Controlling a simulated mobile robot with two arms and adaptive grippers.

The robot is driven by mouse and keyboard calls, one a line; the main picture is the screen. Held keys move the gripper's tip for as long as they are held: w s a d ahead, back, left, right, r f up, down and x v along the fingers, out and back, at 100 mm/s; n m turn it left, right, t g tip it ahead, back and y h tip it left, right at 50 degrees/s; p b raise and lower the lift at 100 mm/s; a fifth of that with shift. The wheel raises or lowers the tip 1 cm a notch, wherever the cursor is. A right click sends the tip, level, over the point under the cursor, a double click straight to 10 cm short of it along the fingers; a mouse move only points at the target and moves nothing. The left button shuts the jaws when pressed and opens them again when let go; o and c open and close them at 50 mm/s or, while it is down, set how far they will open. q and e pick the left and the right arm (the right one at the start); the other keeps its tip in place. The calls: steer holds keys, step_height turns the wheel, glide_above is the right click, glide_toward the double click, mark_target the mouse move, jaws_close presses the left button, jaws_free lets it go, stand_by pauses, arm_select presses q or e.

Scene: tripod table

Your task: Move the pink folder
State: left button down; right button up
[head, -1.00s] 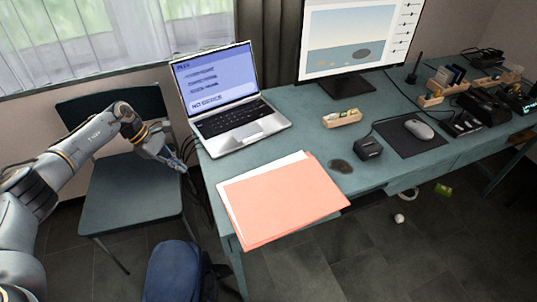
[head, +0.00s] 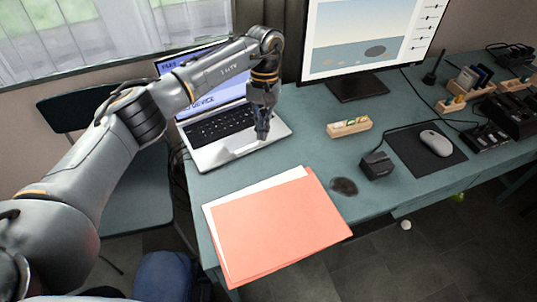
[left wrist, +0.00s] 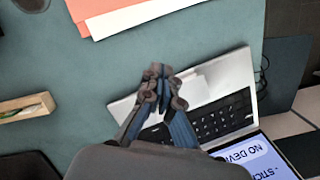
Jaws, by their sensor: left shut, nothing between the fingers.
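The pink folder (head: 280,228) lies flat at the front left corner of the teal desk, with white paper showing along its back and left edges. Part of it also shows at the top of the left wrist view (left wrist: 90,10). My left gripper (head: 262,134) is shut and empty, pointing down above the right part of the open laptop (head: 222,150), behind the folder and apart from it. In the left wrist view its closed fingertips (left wrist: 157,72) show over the laptop's front edge. My right gripper is not in view.
A wooden tray (head: 349,126), a monitor (head: 358,88) and a mouse (head: 436,143) on a dark mat stand further back and right. A chair (head: 130,200) is left of the desk.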

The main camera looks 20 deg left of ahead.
mark_target(262, 181)
arm_select(q)
steer(key=f, duration=0.1)
steer(key=s+d+f+p, duration=0.1)
steer(key=f, duration=0.2)
steer(key=shift+s+d+f, duration=0.2)
steer(key=shift+s+f, duration=0.15)
steer(key=shift+f, duration=0.05)
steer(key=p+x, duration=0.1)
steer(key=x, duration=0.2)
steer(key=shift+f, duration=0.45)
steer(key=s+p, duration=0.2)
steer(key=shift+s+d+f, duration=0.1)
steer(key=shift+s+f, duration=0.15)
steer(key=shift+s, duration=0.1)
steer(key=shift+s+f+p, duration=0.1)
steer(key=shift+s+p, duration=0.35)
steer(key=shift+s, duration=0.15)
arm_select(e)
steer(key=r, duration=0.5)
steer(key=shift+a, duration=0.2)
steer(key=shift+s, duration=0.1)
